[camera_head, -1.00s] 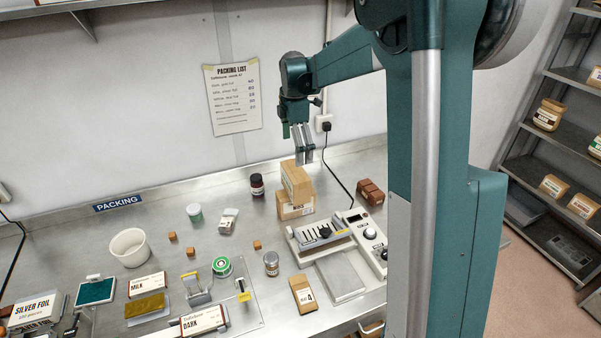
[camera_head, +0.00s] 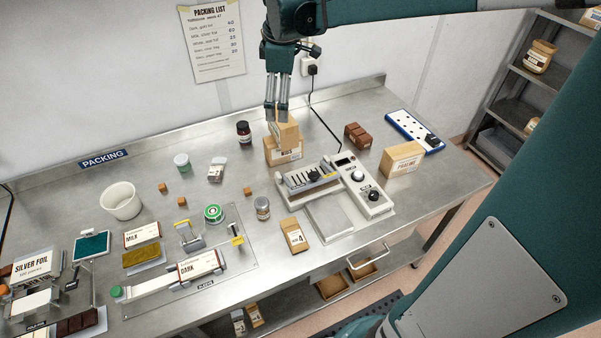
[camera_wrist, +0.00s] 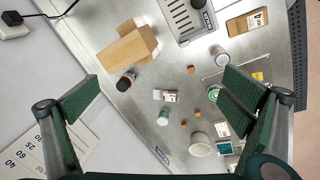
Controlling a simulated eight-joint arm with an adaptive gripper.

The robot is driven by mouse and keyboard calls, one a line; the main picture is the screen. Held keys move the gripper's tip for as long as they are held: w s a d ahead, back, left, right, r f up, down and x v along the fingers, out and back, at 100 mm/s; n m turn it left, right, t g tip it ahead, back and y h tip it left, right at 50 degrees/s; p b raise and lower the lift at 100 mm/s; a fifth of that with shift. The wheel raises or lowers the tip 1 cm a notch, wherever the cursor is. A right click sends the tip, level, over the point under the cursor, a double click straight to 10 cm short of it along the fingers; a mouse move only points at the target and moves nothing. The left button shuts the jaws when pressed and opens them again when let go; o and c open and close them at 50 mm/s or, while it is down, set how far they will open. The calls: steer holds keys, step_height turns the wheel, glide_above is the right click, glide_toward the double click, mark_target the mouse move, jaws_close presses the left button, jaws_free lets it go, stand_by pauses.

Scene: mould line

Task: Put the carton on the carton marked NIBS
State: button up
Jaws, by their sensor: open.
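Two plain brown cartons are stacked near the back of the steel table. The upper carton (camera_head: 285,135) sits on the lower carton (camera_head: 287,156), turned at an angle to it. The lower one has a label too small to read, so I cannot tell whether it says NIBS. In the wrist view, the upper carton (camera_wrist: 124,47) lies over the lower carton (camera_wrist: 147,33), beyond my fingers. My gripper (camera_head: 276,117) is just above and in front of or behind the upper carton's left end; the wrist view shows its fingers (camera_wrist: 160,95) wide apart with nothing between them.
A scale-like device (camera_head: 330,190) stands close at the stack's front right. A dark jar (camera_head: 244,132) is at its left. A carton marked PRALINE (camera_head: 402,160) and brown blocks (camera_head: 357,135) are at right. A small carton (camera_head: 294,235) lies in front.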

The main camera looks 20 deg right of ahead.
steer(key=s+a+f+m+t, duration=0.1)
steer(key=s+m, duration=0.5)
steer(key=s, duration=0.7)
steer(key=s+a+f+m+t, duration=0.2)
steer(key=s+a+m, duration=0.3)
steer(key=s, duration=0.9)
steer(key=shift+f+m+t, duration=0.3)
steer(key=shift+m+t, duration=0.2)
steer(key=shift+t, duration=0.4)
